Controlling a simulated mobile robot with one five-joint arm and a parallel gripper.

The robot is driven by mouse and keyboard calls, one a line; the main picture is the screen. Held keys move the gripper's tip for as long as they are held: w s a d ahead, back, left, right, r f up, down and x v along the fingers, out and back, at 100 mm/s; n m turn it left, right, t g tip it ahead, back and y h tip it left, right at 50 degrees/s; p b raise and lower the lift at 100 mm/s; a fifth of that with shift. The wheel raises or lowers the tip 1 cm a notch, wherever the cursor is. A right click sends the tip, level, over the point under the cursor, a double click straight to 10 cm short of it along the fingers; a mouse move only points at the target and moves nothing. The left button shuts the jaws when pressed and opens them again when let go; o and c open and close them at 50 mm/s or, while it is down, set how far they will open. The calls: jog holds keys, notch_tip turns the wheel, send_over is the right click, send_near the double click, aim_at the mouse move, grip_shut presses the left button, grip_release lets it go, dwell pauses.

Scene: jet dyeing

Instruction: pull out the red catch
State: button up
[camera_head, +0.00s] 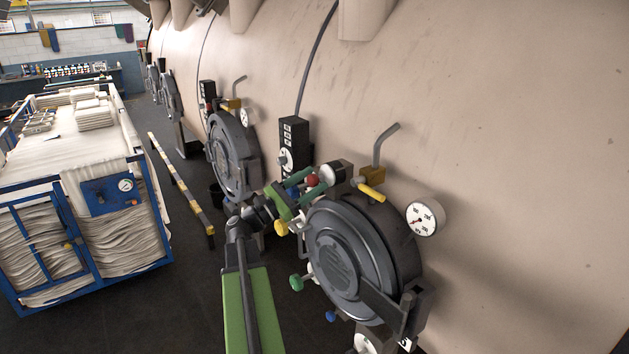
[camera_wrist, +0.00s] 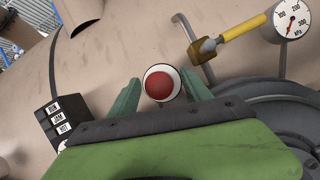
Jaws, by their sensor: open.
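The red catch (camera_head: 312,180) is a round red knob at the upper left of the near round door (camera_head: 345,255). In the wrist view the red knob (camera_wrist: 161,86) sits before a white disc, in the middle of the picture. My gripper (camera_head: 308,179) is open, with one green finger on each side of the knob. In the wrist view the fingers of my gripper (camera_wrist: 159,79) flank the knob, with a narrow gap showing at each side. I cannot tell how deep the knob lies between them. What is behind the white disc is hidden.
A yellow-handled valve (camera_head: 371,190) and a pressure gauge (camera_head: 425,218) are right of the catch. A black control box (camera_head: 294,147) stands just left. Green (camera_head: 296,282) and yellow (camera_head: 281,228) knobs sit around the door. A blue-framed cloth cart (camera_head: 100,260) stands at left.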

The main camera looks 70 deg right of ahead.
jog(key=b+v, duration=0.6)
jog(key=v, duration=1.1)
jog(key=shift+w+f, duration=0.1)
